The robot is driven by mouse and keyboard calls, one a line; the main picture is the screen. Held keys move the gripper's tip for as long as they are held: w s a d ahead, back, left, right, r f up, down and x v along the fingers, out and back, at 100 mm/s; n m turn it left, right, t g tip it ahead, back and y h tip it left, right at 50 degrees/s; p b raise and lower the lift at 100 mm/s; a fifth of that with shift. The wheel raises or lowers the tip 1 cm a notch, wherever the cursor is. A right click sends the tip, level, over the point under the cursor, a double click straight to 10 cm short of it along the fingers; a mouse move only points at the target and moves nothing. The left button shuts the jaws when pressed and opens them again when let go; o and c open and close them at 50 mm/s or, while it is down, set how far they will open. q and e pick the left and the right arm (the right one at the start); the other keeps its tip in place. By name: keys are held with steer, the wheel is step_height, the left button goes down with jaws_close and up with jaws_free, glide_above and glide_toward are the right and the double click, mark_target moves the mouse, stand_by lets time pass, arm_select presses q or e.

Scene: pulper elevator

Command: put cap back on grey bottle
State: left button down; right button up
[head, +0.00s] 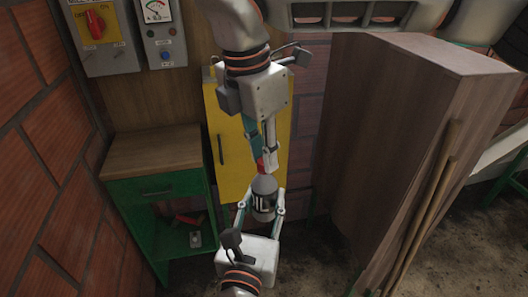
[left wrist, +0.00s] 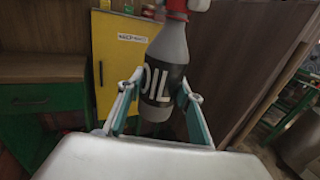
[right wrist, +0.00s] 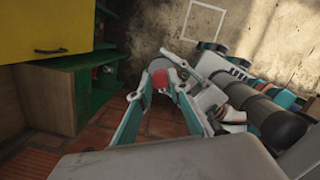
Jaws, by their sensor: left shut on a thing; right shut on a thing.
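The grey bottle (head: 264,187), with a dark OIL label, stands upright between the fingers of my left gripper (head: 262,204), which is shut on it. It also shows large in the left wrist view (left wrist: 165,75). My right gripper (head: 265,164) comes down from above and is shut on the red cap (head: 261,167). In the left wrist view the cap (left wrist: 177,8) is at the bottle's neck, cut by the top edge. The cap (right wrist: 160,79) also shows between the right fingertips in the right wrist view. I cannot tell whether it is fully seated.
A yellow cabinet (head: 230,140) hangs behind the grippers. A green-framed bench with a wooden top (head: 150,150) stands at left, with small items on its shelf. A tall wooden cabinet (head: 385,130) with poles leaning on it is close at right.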

steer(key=m, duration=0.4)
steer(key=shift+w+g, duration=0.1)
steer(key=shift+g, duration=0.2)
steer(key=m, duration=0.4)
steer(key=shift+m+g, duration=0.3)
steer(key=shift+m, duration=0.1)
steer(key=m, duration=0.6)
steer(key=shift+g, duration=0.4)
steer(key=o, duration=0.8)
steer(key=shift+c, duration=0.2)
step_height(320, 180, up, 12)
steer(key=w+a, duration=0.1)
steer(key=shift+a, duration=0.25)
steer(key=shift+w+f, duration=0.1)
